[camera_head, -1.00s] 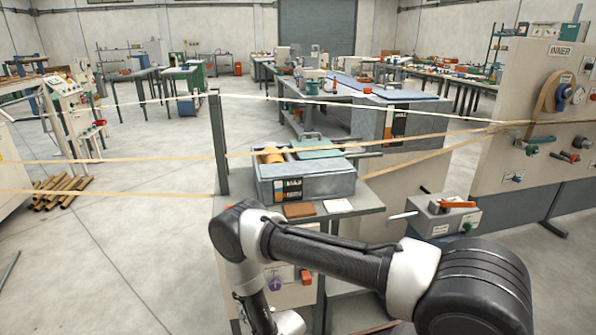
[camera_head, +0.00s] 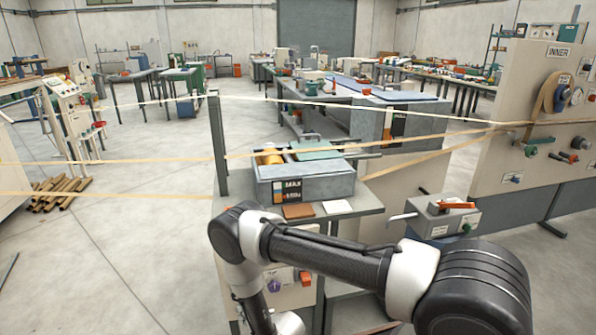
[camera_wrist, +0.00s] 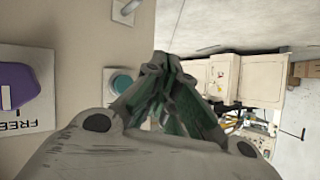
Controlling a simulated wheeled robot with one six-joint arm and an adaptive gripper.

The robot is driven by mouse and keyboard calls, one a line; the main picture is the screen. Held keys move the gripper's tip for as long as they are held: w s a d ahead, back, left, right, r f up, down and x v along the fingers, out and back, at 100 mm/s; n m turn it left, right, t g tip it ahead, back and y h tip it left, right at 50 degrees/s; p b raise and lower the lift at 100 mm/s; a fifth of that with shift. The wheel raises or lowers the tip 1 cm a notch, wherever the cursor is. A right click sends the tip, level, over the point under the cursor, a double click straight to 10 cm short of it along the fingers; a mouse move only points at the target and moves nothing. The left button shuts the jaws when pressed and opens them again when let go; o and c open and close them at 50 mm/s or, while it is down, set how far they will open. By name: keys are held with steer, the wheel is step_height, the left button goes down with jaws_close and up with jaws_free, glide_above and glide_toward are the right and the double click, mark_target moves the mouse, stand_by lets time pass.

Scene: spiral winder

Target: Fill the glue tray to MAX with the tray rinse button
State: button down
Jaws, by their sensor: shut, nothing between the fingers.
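The grey glue tray (camera_head: 330,184) stands on a stand in the middle of the head view. It has an orange-yellow roller (camera_head: 270,158) and a MAX level label (camera_head: 288,190) on its front. The level inside cannot be read. In the wrist view my gripper (camera_wrist: 160,62) is shut and empty. A round teal button (camera_wrist: 122,82) in a pale ring sits on the beige panel just left of the fingers. No label on it is readable, and I cannot tell whether the fingers touch it. My gripper is hidden in the head view.
A purple knob (camera_wrist: 14,86) with a FREE label is left of the button. In the head view an orange switch (camera_head: 305,278) is on the stand front. Paper strips (camera_head: 190,158) cross above the tray. A grey box with a crank (camera_head: 440,222) stands right.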

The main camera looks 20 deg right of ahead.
steer(key=s, duration=0.4)
steer(key=shift+w, duration=0.1)
steer(key=w, duration=0.8)
steer(key=shift+w, duration=0.4)
steer(key=shift+w+d, duration=0.1)
steer(key=shift+w, duration=0.05)
stand_by(1.3)
steer(key=shift+w, duration=0.25)
steer(key=shift+w, duration=0.45)
stand_by(4.1)
